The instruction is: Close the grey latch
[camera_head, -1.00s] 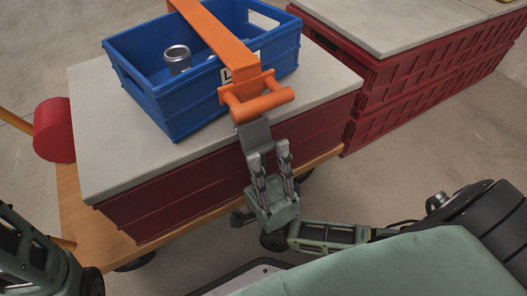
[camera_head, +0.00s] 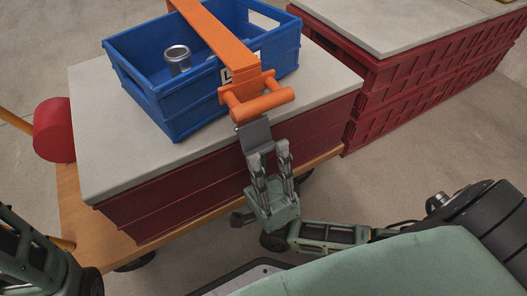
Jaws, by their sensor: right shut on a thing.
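The grey latch (camera_head: 254,134) is a flat grey plate hanging below the orange handle bar (camera_head: 262,105) at the front of the blue crate. My right gripper (camera_head: 268,153) points up at the latch from below, its fingers shut on the latch's lower end. The fingers partly cover that lower end. An orange strap (camera_head: 215,35) runs over the blue crate (camera_head: 190,118) to the handle bar. My left arm shows at the lower left edge, but its gripper is out of view.
The crate stands on a grey slab (camera_head: 105,150) over red crates on a wooden cart. A metal cylinder (camera_head: 178,58) stands inside the blue crate. More red crates (camera_head: 420,85) with a grey top stand at the right. The floor between is clear.

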